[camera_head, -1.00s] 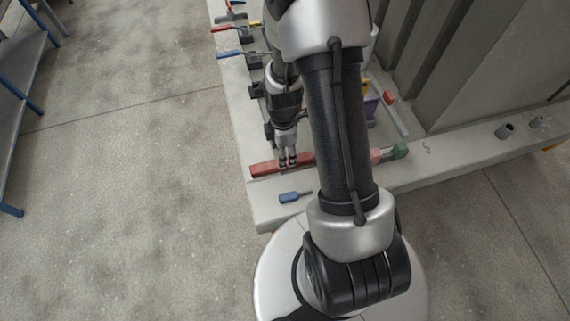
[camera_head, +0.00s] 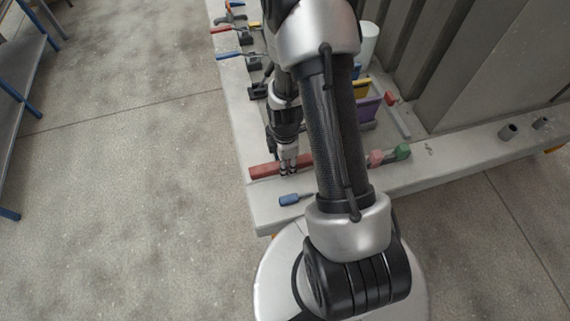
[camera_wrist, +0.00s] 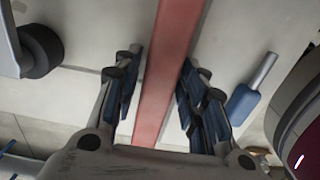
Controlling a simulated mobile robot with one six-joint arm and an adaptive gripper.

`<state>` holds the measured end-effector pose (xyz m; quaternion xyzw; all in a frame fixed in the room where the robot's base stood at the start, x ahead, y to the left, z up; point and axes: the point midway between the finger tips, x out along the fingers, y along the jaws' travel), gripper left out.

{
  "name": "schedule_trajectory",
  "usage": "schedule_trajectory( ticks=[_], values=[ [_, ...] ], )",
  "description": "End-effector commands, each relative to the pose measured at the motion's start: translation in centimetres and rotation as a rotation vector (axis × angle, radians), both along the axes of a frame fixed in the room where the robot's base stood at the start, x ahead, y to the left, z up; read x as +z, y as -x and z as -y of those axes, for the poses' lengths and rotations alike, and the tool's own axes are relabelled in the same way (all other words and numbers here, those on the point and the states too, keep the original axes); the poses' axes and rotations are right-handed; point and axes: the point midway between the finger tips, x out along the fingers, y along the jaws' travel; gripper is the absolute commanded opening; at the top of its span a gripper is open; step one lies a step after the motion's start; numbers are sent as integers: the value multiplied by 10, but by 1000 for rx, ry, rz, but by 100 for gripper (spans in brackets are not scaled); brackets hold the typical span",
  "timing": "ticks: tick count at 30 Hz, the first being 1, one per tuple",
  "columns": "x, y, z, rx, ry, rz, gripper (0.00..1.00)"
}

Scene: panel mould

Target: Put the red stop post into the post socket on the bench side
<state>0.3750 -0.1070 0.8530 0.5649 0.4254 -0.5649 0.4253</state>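A long red bar (camera_head: 268,170), which looks like the red stop post, lies flat on the near end of the bench; my arm hides part of the bench to its right. My gripper (camera_head: 288,172) points down at the bar. In the wrist view the red bar (camera_wrist: 167,70) runs between the blue-padded fingers of my gripper (camera_wrist: 158,85). The fingers are spread on both sides, with a gap showing at the left. Two short dark tubes (camera_head: 508,131) (camera_head: 540,122) stand on the bench's right side; I cannot tell which is the post socket.
A blue-handled tool (camera_head: 290,200) lies in front of the bar and shows beside the right finger in the wrist view (camera_wrist: 243,102). Pink (camera_head: 376,157) and green (camera_head: 402,151) pieces lie right of my arm. Several clamps line the left edge. A purple bin (camera_head: 368,106) stands behind.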

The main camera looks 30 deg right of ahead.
Motion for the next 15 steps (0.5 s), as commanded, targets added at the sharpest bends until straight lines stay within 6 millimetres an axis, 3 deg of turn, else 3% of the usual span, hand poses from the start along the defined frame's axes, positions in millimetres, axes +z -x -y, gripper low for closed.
schedule_trajectory(
  ticks=[15],
  values=[
    [0,0,0,0,0,0,1]
  ],
)
